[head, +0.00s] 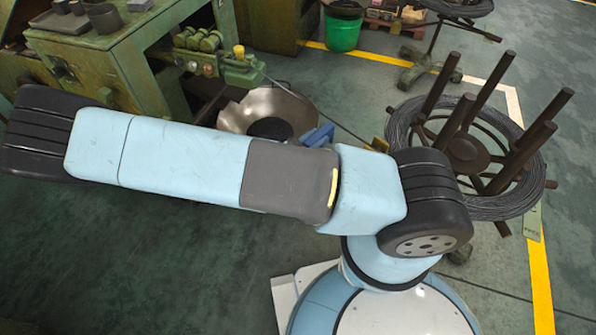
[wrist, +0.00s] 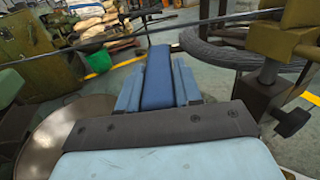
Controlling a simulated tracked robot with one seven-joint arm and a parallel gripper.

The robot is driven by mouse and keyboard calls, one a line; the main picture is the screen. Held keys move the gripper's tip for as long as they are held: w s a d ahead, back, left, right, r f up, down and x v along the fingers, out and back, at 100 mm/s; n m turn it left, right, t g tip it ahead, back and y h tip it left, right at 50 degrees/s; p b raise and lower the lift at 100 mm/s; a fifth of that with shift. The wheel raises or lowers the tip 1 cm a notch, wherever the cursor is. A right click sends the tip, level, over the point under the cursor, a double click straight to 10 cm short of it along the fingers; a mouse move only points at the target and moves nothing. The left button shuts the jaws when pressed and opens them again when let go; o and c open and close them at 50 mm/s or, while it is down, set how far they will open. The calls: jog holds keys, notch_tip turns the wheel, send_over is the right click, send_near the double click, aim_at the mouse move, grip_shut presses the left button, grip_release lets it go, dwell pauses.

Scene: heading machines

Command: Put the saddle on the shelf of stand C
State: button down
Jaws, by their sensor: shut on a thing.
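My gripper (wrist: 157,68) reaches forward in the wrist view, with a light-blue finger on each side. The fingers are shut on a dark blue block (wrist: 158,80), which I take to be the saddle. Its underside and full shape are hidden. A blue piece at the end of my arm shows in the head view (head: 319,136), mostly behind the arm. An olive stand head with a dark post and black knob (wrist: 290,121) is to the right of my gripper, apart from it. No stand letter C and no shelf can be made out.
A wire reel with upright posts (head: 466,153) stands at the right. A green machine (head: 110,60) is at the left, with a wide metal pan (head: 236,114) below it. A thin wire crosses ahead of my gripper. A green bucket (head: 343,33) stands behind. Front floor is mostly clear.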

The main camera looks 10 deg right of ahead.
jog(key=shift+f, duration=4.85)
jog(key=shift+f, duration=0.15)
jog(key=c, duration=0.8)
grip_release()
jog(key=shift+o, duration=0.2)
jog(key=v, duration=1.2)
jog(key=shift+r, duration=0.2)
